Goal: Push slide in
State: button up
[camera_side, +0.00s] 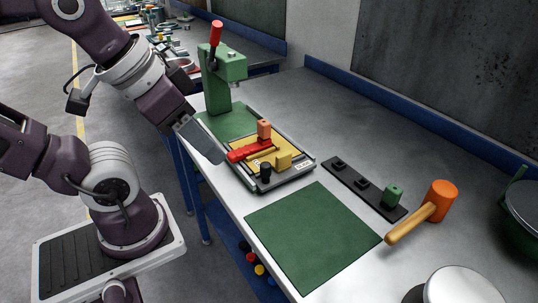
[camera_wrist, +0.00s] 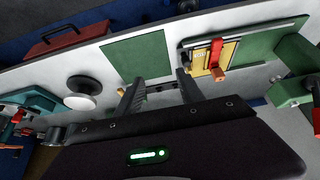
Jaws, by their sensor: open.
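The slide fixture has a dark grey base (camera_side: 291,181) with a yellow plate (camera_side: 282,143), and lies on the bench in front of the green press. On it are a red bar (camera_side: 240,153), an orange block (camera_side: 264,129), a yellow block (camera_side: 283,160) and a black knob (camera_side: 265,169). I cannot tell which part is the slide. In the wrist view the red bar (camera_wrist: 216,52) crosses the yellow plate (camera_wrist: 228,56), right of my fingers. My gripper (camera_wrist: 159,77) is open and empty. In the side view my gripper (camera_side: 212,151) is left of the fixture, apparently above the bench edge.
The green press (camera_side: 222,80) with a red-tipped lever stands behind the fixture. A green mat (camera_side: 312,236) lies in front, bare.

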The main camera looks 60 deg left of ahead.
jog(key=shift+c, duration=0.5)
jog(key=shift+w, duration=0.35)
jog(key=shift+c, duration=0.9)
jog(key=m+g, duration=0.6)
jog(key=m, duration=0.5)
send_over(267, 164)
notch_tip(267, 164, down, 11)
jog(key=shift+f, duration=0.1)
notch_tip(267, 164, down, 7)
jog(key=shift+r, duration=0.1)
grip_shut()
